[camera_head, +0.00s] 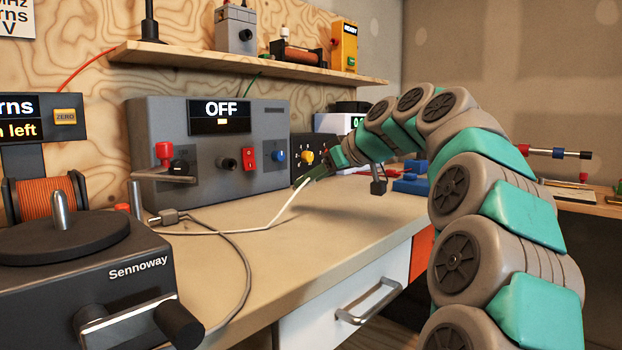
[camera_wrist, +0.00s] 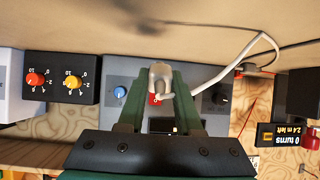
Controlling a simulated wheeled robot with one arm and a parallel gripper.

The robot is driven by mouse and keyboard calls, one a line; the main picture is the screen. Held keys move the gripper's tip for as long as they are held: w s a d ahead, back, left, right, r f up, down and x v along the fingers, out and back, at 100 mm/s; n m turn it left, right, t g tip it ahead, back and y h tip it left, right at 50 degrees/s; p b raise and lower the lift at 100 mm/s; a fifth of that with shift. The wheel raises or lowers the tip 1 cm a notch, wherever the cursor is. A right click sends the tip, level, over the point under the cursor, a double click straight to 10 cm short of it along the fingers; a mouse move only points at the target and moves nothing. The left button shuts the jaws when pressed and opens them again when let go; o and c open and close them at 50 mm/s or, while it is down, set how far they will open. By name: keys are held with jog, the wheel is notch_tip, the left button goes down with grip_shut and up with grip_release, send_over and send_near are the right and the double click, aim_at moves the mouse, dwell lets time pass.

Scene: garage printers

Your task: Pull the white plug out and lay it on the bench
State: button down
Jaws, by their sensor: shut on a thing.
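My gripper (camera_head: 303,179) is in front of the grey power unit (camera_head: 140,122), above the bench (camera_head: 350,212). In the wrist view my gripper (camera_wrist: 160,82) is shut on the white plug (camera_wrist: 160,72), which sits between its dark green fingertips. The plug appears clear of any socket there. Its white cable (camera_wrist: 228,72) curves away from it. In the head view the plug is too small to make out, but the white cable (camera_head: 288,209) hangs from my gripper down to the bench.
A grey connector (camera_head: 168,216) and cord lie on the bench at left. The Sennoway machine (camera_head: 140,268) fills the lower left. The power unit's display reads OFF. Blue blocks (camera_head: 410,186) lie behind my gripper. The bench front is clear above the white drawer (camera_head: 345,300).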

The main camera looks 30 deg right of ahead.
aim_at(311, 214)
jog(key=shift+f+b, duration=1.6)
jog(key=shift+f, duration=0.4)
jog(key=c, duration=0.5)
grip_release()
jog(key=v, duration=0.8)
jog(key=shift+f, duration=0.1)
